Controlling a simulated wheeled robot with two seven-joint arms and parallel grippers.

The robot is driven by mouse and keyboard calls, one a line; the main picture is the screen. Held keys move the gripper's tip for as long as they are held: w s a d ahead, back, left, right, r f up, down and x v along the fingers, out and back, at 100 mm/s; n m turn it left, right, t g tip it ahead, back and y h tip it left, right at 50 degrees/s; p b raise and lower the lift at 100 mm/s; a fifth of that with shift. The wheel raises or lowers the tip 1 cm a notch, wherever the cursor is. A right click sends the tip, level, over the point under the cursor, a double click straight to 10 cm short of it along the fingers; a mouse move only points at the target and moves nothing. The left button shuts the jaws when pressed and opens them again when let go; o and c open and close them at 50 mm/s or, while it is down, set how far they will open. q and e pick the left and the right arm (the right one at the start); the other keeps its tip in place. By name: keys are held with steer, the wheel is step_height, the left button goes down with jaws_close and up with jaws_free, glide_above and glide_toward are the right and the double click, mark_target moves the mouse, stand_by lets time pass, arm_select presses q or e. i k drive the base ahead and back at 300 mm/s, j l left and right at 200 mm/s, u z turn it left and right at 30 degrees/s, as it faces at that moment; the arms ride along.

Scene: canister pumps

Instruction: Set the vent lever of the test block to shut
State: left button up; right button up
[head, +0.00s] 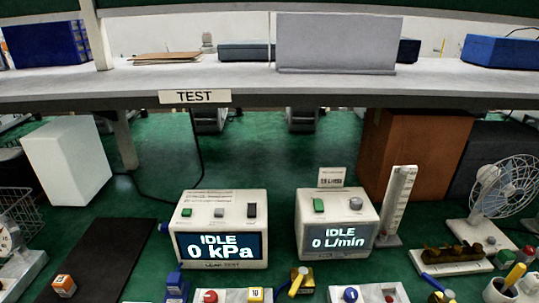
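A yellow-handled lever on a brass-coloured block (301,284) shows at the bottom middle edge. A second lever with a blue handle (432,282) stands by another brass-coloured piece further right. I cannot tell for sure which belongs to the test block, and the lower parts of both are cut off by the frame. The leak test box (220,237) behind reads IDLE and 0 kPa. The flow box (337,228) to its right reads IDLE and 0 L/min. Neither of my grippers is in view.
A white plate with a red knob (210,297) and a white plate with a blue knob (351,294) lie along the front edge. A dark mat (95,250) lies left. A fan (509,187) stands right. A shelf (240,87) spans above the green surface.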

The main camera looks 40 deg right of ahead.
mark_target(302, 271)
steer(key=z, duration=1.65)
